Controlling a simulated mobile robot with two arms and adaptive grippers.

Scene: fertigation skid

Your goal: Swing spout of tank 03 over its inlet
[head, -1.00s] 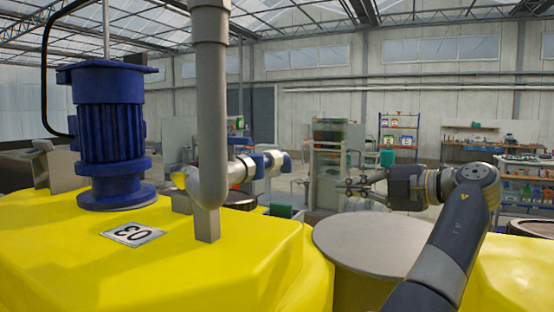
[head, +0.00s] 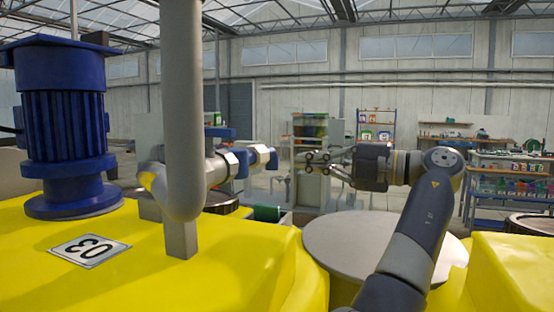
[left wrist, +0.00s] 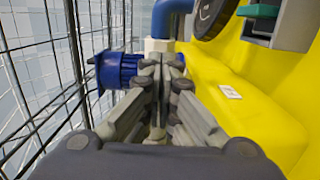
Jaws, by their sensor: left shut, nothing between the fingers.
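Yellow tank 03 (head: 215,265) fills the lower left of the head view, with its "03" plate (head: 88,250) on top. Behind the upright grey pipe (head: 183,110), a grey spout-like pipe (head: 222,165) with blue parts runs right to a blue end (head: 265,159). A dark round opening (head: 222,202), perhaps the inlet, lies below it, partly hidden by the tank. My left gripper (head: 308,162) is shut and empty, right of the blue end and apart from it in the picture. In the left wrist view its closed fingers (left wrist: 160,75) partly cover a blue-and-white pipe (left wrist: 158,45). My right gripper is out of view.
A blue motor (head: 65,120) stands on the tank at left. A grey round lid (head: 340,235) lies below my left arm. Shelving (head: 510,185) stands at the right. The left wrist view shows a wire mesh (left wrist: 45,70) at left and a blue ribbed cylinder (left wrist: 115,70).

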